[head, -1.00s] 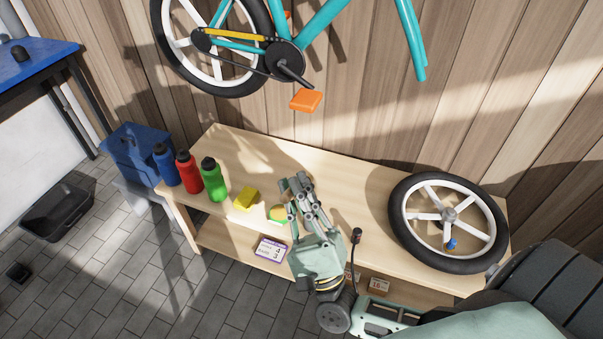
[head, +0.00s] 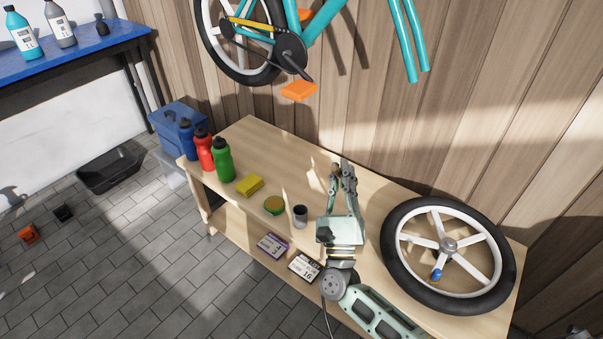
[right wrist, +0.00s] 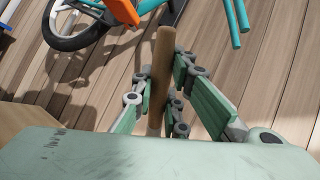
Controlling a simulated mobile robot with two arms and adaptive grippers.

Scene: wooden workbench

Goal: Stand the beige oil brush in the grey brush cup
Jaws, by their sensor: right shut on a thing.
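The grey brush cup (head: 300,219) stands upright on the wooden workbench, beside a round green-and-yellow tin. Its dark opening faces up. My right gripper (head: 342,172) is to the right of the cup and farther back, apart from it, with its fingers pointing toward the wall. In the right wrist view, my right gripper (right wrist: 172,100) is shut on the beige oil brush (right wrist: 163,65), a straight wooden handle between the fingers. The brush's lower end is hidden behind my gripper's body. The brush is hard to make out in the head view. My left gripper is not in view.
The round tin (head: 273,205), yellow sponge (head: 249,185) and green bottle (head: 223,162) stand left of the cup. A spoked wheel (head: 398,248) lies at the bench's right. A bicycle with an orange pedal (head: 299,91) hangs above. The bench's back middle is clear.

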